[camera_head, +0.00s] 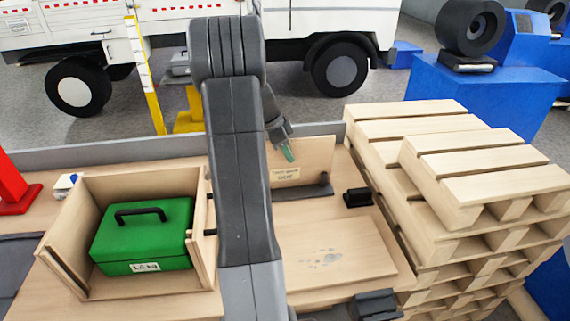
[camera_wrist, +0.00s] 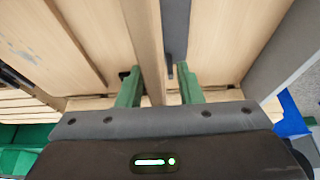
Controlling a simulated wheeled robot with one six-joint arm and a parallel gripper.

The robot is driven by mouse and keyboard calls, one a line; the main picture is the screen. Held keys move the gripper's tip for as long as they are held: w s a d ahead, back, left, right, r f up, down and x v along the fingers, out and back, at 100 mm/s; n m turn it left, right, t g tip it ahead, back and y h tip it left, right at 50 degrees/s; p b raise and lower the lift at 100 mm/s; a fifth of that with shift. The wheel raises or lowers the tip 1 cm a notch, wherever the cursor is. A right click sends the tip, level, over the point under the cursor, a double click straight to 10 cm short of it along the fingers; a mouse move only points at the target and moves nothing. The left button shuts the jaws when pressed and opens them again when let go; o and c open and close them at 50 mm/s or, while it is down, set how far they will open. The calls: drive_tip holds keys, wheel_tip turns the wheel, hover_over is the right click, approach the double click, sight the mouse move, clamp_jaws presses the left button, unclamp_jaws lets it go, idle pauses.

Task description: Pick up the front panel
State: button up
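The front panel (camera_head: 312,152) is a pale wooden board with a small paper label. It stands upright in a dark slotted holder (camera_head: 318,190) right of the arm. My gripper (camera_head: 288,153) is at the panel, with green fingertips pointing down. In the wrist view, the fingers of my gripper (camera_wrist: 159,68) are apart, one on each side of the panel's edge (camera_wrist: 150,45). A gap shows between the panel and the right finger; whether the left finger touches is unclear. My arm hides part of the panel in the head view.
A wooden crate (camera_head: 57,237) with an open near side holds a green case (camera_head: 145,238) on the left. A flat board (camera_head: 345,250) lies on the bench. A pallet stack (camera_head: 440,190) stands close on the right. A small black block (camera_head: 357,197) sits beside the holder.

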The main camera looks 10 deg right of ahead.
clamp_jaws()
idle(1.4)
